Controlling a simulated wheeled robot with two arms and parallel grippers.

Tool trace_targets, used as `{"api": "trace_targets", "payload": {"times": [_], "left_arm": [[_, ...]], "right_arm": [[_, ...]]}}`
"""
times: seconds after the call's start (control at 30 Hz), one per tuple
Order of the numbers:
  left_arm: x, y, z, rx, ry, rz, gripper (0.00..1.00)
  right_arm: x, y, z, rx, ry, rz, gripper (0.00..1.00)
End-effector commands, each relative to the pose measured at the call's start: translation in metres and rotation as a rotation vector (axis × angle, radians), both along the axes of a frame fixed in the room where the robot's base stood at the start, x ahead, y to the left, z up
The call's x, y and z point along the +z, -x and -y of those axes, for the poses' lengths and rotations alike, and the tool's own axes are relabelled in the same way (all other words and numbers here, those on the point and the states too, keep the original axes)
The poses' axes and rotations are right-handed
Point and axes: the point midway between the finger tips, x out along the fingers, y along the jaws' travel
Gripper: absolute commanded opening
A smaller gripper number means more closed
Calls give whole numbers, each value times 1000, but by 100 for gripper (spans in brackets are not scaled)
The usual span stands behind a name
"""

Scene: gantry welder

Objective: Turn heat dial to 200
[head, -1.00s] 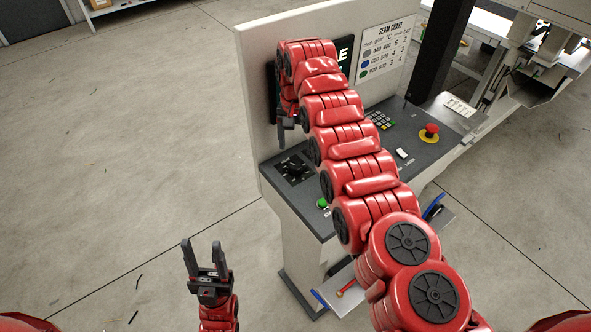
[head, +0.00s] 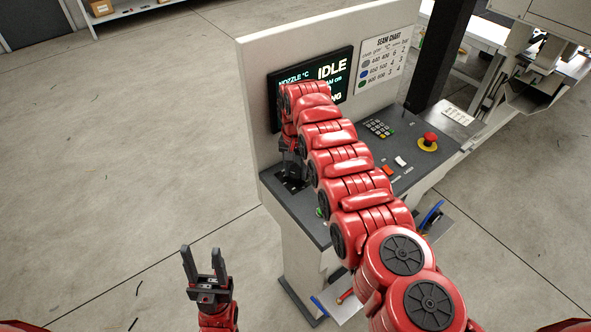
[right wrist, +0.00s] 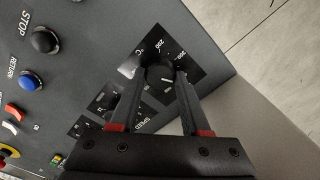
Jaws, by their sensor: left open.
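The heat dial (right wrist: 160,75) is a dark round knob on a black plate with white figures, by the panel's corner in the right wrist view. "200" and "300" are readable beside it, with a °C mark. A short pale line shows on the knob, but I cannot tell its exact setting. My right gripper (right wrist: 161,72) has one finger on each side of the knob, apparently open; contact is unclear. In the head view, my right gripper (head: 291,172) is low over the panel's left end and hides the dial. My left gripper (head: 204,264) is open and empty above the floor.
The grey control panel (head: 345,185) carries a SPEED dial (right wrist: 107,100), a black STOP button (right wrist: 44,40), a blue RETURN button (right wrist: 30,80) and a red emergency button (head: 429,139). A display (head: 337,74) reading IDLE stands behind. Open floor lies left.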

Motion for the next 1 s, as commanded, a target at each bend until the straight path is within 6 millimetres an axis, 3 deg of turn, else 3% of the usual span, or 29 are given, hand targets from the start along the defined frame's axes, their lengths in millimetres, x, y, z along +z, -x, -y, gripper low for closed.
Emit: {"api": "trace_targets", "payload": {"times": [0.03, 0.17, 0.67, 1.0], "left_arm": [[0, 0, 0, 0, 0, 0, 50], [0, 0, 0, 0, 0, 0, 50], [-11, 0, 0, 0, 0, 0, 50], [-44, 0, 0, 0, 0, 0, 50]], "right_arm": [[0, 0, 0, 0, 0, 0, 22], [0, 0, 0, 0, 0, 0, 0], [-4, 1, 0, 113, 1, -4, 0], [-6, 0, 0, 402, -1, 0, 0]]}}
